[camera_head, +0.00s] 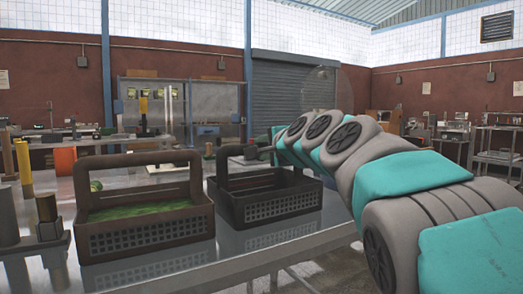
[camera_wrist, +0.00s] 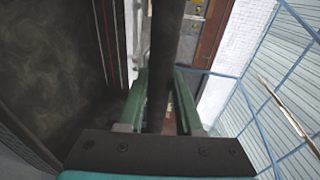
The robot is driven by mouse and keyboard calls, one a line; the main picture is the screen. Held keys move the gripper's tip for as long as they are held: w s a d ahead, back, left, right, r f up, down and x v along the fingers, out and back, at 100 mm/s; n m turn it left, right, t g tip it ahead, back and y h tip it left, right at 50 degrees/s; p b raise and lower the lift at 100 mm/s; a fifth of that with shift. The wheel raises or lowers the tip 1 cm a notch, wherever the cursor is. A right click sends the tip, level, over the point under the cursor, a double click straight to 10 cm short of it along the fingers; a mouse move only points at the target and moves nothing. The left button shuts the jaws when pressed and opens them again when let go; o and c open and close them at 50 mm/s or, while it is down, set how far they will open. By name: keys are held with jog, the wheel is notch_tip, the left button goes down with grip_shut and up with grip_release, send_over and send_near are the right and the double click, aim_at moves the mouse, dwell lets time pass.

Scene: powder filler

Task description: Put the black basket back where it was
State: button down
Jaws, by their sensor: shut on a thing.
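The black basket (camera_head: 268,207) is at the right end of the shiny table in the head view, with a perforated front and an upright arched handle. I cannot tell whether its underside touches the table. My gripper (camera_wrist: 162,105) has two green fingers on either side of a dark bar, the black basket's handle (camera_wrist: 166,45), and is shut on it. In the head view my arm reaches in from the right, and the gripper is mostly hidden at the far right of the handle.
A brown basket (camera_head: 143,238) with green contents stands just left of the black one, with a narrow gap. The table (camera_head: 235,252) shows bare surface in front. Dark and yellow posts (camera_head: 24,165) stand at the far left. Benches and a roller shutter (camera_head: 290,85) are behind.

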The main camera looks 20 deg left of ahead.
jog(key=shift+f, duration=0.1)
jog(key=c, duration=0.6)
grip_release()
jog(key=b+v, duration=0.1)
jog(key=v, duration=1.1)
jog(key=shift+b, duration=0.3)
